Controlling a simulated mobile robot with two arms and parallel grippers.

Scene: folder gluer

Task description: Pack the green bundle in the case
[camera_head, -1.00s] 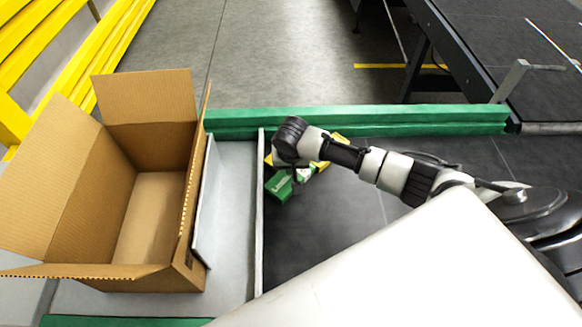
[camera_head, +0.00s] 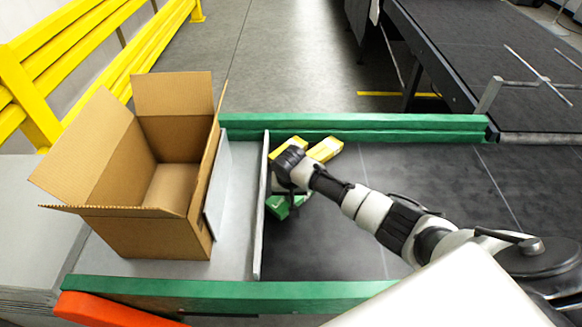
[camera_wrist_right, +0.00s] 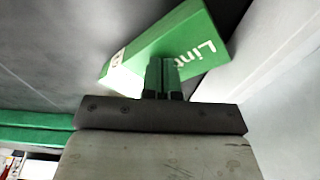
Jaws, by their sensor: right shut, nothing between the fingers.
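The green bundle (camera_head: 277,207) lies on the dark belt just right of the thin grey rail, partly hidden under my right arm's end. In the wrist view it is a green box (camera_wrist_right: 180,45) with white lettering, tilted in the picture. My right gripper (camera_wrist_right: 163,72) is shut and empty, its fingertips over the near side of the green box; I cannot tell whether they touch it. The case, an open cardboard box (camera_head: 155,238) with flaps up, stands left of the rail on the grey surface. It looks empty. My left gripper is not in view.
Yellow boxes (camera_head: 325,150) lie behind my right wrist, near the green back beam (camera_head: 400,126). A grey rail (camera_head: 262,215) and an upright grey panel (camera_head: 218,185) stand between bundle and case. A green front beam (camera_head: 230,292) runs along the near edge.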

